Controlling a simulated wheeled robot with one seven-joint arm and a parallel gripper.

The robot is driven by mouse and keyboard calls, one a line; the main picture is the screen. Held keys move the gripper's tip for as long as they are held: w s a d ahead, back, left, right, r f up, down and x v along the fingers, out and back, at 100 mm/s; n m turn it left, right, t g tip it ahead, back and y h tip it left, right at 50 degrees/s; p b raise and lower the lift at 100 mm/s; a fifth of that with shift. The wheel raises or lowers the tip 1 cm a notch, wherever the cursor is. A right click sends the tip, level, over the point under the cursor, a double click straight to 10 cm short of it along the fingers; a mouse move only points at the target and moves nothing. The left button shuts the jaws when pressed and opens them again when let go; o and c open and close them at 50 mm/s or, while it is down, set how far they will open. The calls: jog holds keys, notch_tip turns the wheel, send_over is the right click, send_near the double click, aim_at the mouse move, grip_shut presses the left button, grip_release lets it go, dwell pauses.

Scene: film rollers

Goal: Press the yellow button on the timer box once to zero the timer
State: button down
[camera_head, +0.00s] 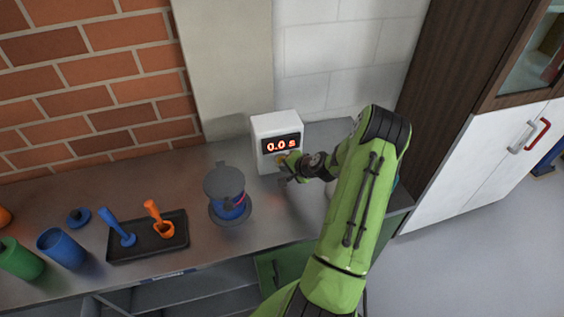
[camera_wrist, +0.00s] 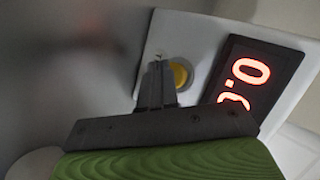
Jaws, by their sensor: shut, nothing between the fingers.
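The white timer box (camera_head: 264,126) stands at the back of the counter against the wall, and its red display (camera_head: 281,144) reads 0.0 s. In the wrist view the display (camera_wrist: 252,80) shows at the right, turned on its side. The yellow button (camera_wrist: 179,76) is on the box's front face, beside the display, partly hidden behind my fingers. My gripper (camera_wrist: 159,66) is shut and empty, with its fingertips at the button's edge in that view. I cannot tell whether they touch it. In the head view my gripper (camera_head: 284,178) is in front of the box's lower front.
A grey-topped blue device (camera_head: 225,183) stands left of the box. A black tray (camera_head: 120,249) holds a blue scoop (camera_head: 126,240) and an orange scoop (camera_head: 164,228). A white cabinet is at right.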

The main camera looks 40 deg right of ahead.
jog(key=shift+s+a, duration=0.2)
jog(key=shift+s, duration=0.25)
jog(key=shift+s+a+b, duration=0.25)
jog(key=shift+s+a, duration=0.15)
jog(key=shift+s, duration=0.35)
jog(key=shift+s+a+b, duration=0.2)
jog(key=shift+s+a, duration=0.25)
jog(key=shift+s, duration=0.25)
jog(key=shift+s+a+b, duration=0.25)
jog(key=shift+s+a, duration=0.15)
jog(key=shift+s, duration=0.35)
jog(key=shift+w, duration=0.1)
